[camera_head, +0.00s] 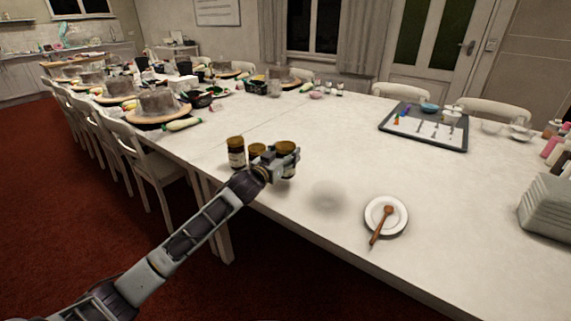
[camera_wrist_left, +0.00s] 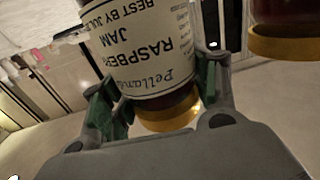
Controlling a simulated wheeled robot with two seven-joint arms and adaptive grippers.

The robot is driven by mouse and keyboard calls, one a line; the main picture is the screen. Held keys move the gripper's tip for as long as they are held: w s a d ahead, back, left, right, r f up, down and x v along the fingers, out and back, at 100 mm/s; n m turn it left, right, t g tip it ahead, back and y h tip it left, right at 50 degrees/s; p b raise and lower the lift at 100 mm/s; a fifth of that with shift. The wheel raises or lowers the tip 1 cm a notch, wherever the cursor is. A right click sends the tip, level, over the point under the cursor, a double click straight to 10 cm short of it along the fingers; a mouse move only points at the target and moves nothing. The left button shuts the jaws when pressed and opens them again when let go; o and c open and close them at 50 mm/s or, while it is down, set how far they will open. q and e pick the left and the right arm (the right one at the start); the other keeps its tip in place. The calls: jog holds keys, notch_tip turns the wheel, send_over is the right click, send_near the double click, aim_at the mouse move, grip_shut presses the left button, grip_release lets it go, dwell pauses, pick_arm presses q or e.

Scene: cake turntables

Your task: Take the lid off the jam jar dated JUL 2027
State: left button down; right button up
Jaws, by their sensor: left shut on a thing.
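In the left wrist view a raspberry jam jar (camera_wrist_left: 145,50) appears upside down, its label reading "BEST BY JUL 20" with the rest out of sight. Its gold lid (camera_wrist_left: 165,112) is on it. My left gripper (camera_head: 275,158) has its fingers on both sides of this jar near the lid end; in the left wrist view its green pads (camera_wrist_left: 160,92) show. I cannot tell whether they press on the lid or the glass. In the head view two more dark jars with gold lids, one at the left (camera_head: 236,152) and one in the middle (camera_head: 257,150), stand beside the gripper. My right gripper is out of view.
A white plate (camera_head: 374,222) with a wooden spoon (camera_head: 383,226) lies right of the jars. A dark-rimmed tray (camera_head: 464,142) is farther back right. A grey block-shaped thing (camera_head: 547,207) stands at the right edge. Cakes on turntables fill the far left. The table (camera_head: 330,150) between is clear.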

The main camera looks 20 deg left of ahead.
pick_arm(q)
jog(key=shift+r, duration=0.1)
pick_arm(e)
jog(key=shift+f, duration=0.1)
pick_arm(q)
jog(key=shift+f, duration=0.2)
jog(key=shift+f+b, duration=0.4)
jog(key=shift+f, duration=1.25)
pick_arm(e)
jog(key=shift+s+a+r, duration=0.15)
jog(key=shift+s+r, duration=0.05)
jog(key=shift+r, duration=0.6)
pick_arm(q)
jog(key=shift+f, duration=0.1)
jog(key=shift+c, duration=2)
grip_release()
jog(key=shift+f, duration=0.1)
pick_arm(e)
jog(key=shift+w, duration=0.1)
